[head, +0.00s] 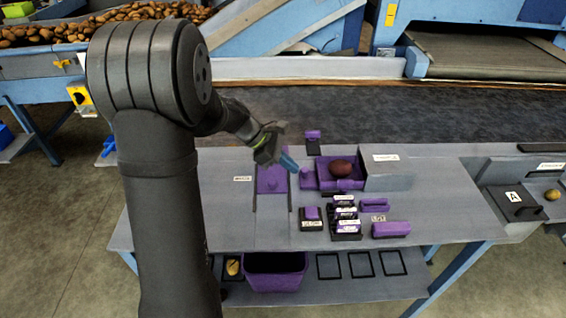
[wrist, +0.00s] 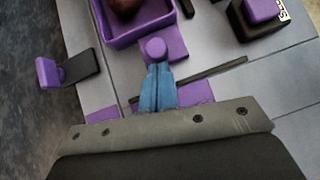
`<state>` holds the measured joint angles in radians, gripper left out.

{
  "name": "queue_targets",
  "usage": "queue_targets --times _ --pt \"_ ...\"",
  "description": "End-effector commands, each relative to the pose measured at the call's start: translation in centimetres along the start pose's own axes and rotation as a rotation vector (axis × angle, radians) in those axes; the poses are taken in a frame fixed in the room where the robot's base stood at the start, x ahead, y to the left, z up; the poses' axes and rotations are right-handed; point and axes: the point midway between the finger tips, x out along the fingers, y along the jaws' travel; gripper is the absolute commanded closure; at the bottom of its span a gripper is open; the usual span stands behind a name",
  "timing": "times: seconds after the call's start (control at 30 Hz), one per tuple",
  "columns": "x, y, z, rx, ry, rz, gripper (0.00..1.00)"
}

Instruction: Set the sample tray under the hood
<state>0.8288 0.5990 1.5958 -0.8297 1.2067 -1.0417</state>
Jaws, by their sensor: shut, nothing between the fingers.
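The sample tray (head: 352,184) is a shallow purple tray with a dark reddish-brown potato (head: 341,168) in it. A purple round knob (head: 308,177) stands at its left side. The hood (head: 392,180) is a grey box with a white label, directly right of the tray; I cannot tell whether the tray's edge is under it. My gripper (head: 292,165) has blue fingers, shut and empty, just left of the knob. In the wrist view the fingertips (wrist: 158,68) point at the knob (wrist: 155,47), very close or touching; the tray (wrist: 160,22) lies beyond it.
In front are a black rack of cards (head: 345,220) and a purple block (head: 391,229). A dark belt (head: 420,115) runs behind.

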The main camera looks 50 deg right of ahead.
Motion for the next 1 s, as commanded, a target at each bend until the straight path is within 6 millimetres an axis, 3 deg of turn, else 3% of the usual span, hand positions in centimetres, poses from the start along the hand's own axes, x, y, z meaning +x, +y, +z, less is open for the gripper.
queue_targets --times 0.37,0.73,1.0 --pt "0.8 0.2 0.8 0.003 0.000 -0.001 1.00" --pt "6.8 1.5 7.1 0.005 0.000 -0.003 1.00" --pt "8.7 2.0 9.1 0.001 -0.001 -0.001 1.00"
